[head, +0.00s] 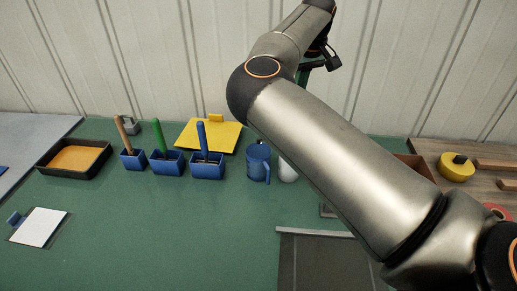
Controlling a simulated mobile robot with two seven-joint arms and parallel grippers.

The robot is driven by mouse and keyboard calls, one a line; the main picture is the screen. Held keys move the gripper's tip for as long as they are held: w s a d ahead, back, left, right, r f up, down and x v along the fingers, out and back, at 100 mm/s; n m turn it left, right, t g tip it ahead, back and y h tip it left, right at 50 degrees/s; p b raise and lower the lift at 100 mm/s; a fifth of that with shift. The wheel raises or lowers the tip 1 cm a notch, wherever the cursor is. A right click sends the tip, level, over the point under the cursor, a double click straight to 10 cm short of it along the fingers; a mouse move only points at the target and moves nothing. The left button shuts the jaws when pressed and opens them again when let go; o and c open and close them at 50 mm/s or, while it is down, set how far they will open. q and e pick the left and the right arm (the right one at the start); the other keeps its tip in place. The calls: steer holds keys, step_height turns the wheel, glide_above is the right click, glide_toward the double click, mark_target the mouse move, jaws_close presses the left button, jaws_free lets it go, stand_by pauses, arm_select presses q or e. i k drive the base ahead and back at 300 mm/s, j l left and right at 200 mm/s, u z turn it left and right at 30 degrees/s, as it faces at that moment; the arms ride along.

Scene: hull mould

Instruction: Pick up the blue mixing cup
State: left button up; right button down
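The blue mixing cup (258,162) stands upright on the green bench top, right of the blue holders, with its handle on its right side. My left gripper is out of the picture.
Three blue holders (167,167) with upright handles stand left of the cup. A yellow plate (209,137) lies behind them. A white cylinder (288,171) stands close right of the cup, partly hidden by my arm. The green bench (165,230) is clear in front.

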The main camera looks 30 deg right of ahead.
mark_target(261, 166)
steer(key=k, duration=1.5)
